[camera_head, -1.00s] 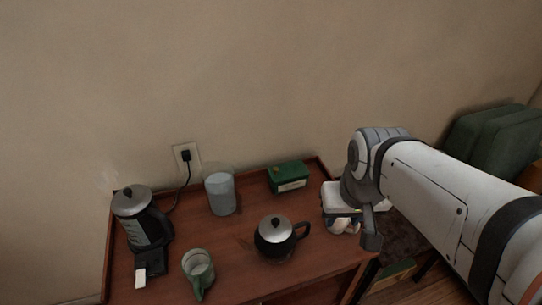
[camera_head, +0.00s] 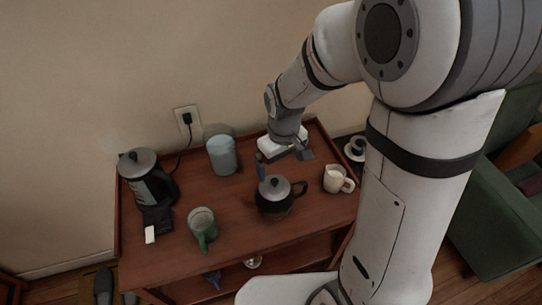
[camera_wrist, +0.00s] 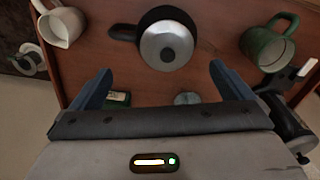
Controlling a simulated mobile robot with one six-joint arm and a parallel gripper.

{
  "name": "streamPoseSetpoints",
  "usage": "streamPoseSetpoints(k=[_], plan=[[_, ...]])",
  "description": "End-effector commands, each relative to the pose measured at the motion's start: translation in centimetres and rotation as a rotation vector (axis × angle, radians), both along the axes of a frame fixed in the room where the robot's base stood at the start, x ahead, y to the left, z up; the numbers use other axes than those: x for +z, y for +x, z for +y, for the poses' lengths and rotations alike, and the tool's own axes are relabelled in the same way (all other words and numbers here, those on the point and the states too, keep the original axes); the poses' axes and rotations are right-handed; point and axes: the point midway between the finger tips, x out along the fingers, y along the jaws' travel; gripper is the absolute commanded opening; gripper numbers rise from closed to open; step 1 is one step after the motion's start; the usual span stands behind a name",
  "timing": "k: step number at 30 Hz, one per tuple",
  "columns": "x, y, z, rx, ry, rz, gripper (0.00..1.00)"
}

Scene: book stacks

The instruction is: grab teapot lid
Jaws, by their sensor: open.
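The teapot (camera_head: 276,207) is small and black and stands upright on the wooden cart. Its silver lid (camera_head: 272,187) with a dark knob sits on top. In the wrist view the lid (camera_wrist: 167,46) shows from above, with the teapot body (camera_wrist: 158,16) around it. My gripper (camera_head: 284,160) is open and empty, above and behind the teapot in the head view. In the wrist view its two blue-grey fingers (camera_wrist: 160,70) are spread wide, with the lid ahead and between their lines, apart from both.
A green mug (camera_head: 203,227) and an electric kettle (camera_head: 145,182) stand left of the teapot. A white pitcher (camera_head: 337,179) stands close on its right. A pale canister (camera_head: 222,155) stands behind. A green box (camera_wrist: 118,98) shows between my fingers. A cup on a saucer (camera_head: 355,148) is farther right.

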Motion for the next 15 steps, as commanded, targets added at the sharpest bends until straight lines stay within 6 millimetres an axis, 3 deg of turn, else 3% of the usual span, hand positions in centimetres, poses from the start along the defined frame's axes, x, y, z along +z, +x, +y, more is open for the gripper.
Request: streamPoseSetpoints(k=[4, 15], plan=[[-1.4, 0.5, 1.2, 0.047, -0.006, 0.018, 0.99], [-5.2, 0.5, 1.4, 0.053, -0.007, 0.024, 0.99]])
